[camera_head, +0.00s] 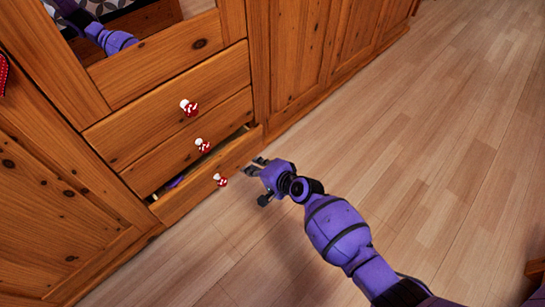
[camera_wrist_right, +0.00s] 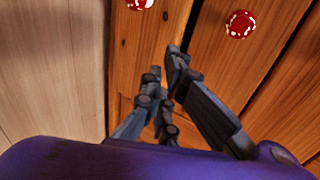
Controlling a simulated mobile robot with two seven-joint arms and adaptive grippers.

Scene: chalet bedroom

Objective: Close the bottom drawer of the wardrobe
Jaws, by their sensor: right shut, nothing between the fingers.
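The wardrobe (camera_head: 60,225) is knotty brown wood. Its bottom drawer (camera_head: 234,160) is partly open in the head view, with a dark gap above its front and a red-and-white mushroom-like knob (camera_head: 220,180). Something purple and pale shows in the gap; the rest of the inside is hidden. My right gripper (camera_head: 254,166) is shut and empty, close to the right end of this drawer front. In the right wrist view its fingers (camera_wrist_right: 164,68) point toward the drawer front (camera_wrist_right: 140,45). I cannot tell whether they touch it. My left gripper is not in view.
The middle drawer (camera_head: 185,145) and top drawer (camera_head: 165,105) above look shut, each with a similar knob. A mirror (camera_head: 195,7) above them reflects a purple arm. Wardrobe panels (camera_head: 295,55) stand right of the drawers. The plank floor (camera_head: 440,120) is clear to the right.

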